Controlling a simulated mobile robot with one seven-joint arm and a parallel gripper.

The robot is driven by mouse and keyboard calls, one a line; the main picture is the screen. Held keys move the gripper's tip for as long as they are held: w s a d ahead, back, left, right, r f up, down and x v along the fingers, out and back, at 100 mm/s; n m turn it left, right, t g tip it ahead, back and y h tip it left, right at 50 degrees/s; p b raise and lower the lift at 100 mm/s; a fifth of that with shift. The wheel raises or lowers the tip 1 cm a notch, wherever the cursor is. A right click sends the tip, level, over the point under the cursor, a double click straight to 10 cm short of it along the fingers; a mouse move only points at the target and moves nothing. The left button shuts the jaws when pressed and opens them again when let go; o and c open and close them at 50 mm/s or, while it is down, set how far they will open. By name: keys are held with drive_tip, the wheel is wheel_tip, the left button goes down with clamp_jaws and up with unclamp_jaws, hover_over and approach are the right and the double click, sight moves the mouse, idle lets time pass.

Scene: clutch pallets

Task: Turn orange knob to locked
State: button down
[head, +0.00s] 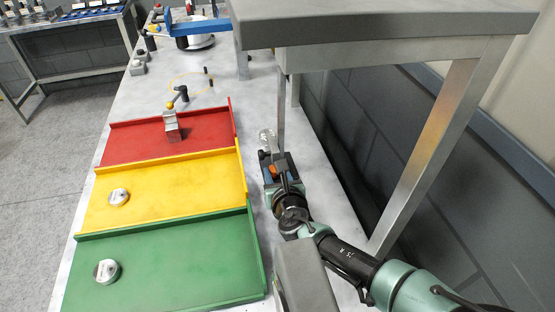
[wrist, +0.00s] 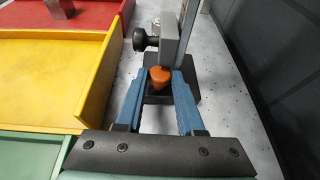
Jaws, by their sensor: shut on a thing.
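The orange knob (wrist: 159,77) sits between the tips of my gripper (wrist: 157,82) in the wrist view. The two blue fingers close on it from both sides. The knob belongs to a small fixture with a dark base (wrist: 184,92) and a grey upright block (wrist: 174,35). A black side knob (wrist: 143,40) sticks out to the left of the block. In the head view the orange knob (head: 273,170) is small, and my gripper (head: 279,176) reaches it from the front, partly hiding the fixture. I cannot read a locked mark on it.
Red (head: 205,130), yellow (head: 216,172) and green (head: 215,250) trays lie left of the fixture. A metal part (head: 171,121) stands in the red tray; round discs lie in the others. A grey raised shelf (head: 380,22) and its leg (head: 435,150) stand close on the right.

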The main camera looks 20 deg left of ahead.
drive_tip(key=shift+a+r+m+t+h+p, duration=0.15)
drive_tip(key=shift+r+m+t+h+p, duration=0.15)
drive_tip(key=shift+m+h+p, duration=0.25)
drive_tip(key=shift+f, duration=0.15)
drive_tip(key=c, duration=0.5)
unclamp_jaws()
drive_tip(key=shift+f, duration=0.1)
drive_tip(key=shift+c, duration=0.2)
drive_tip(key=shift+f, duration=0.1)
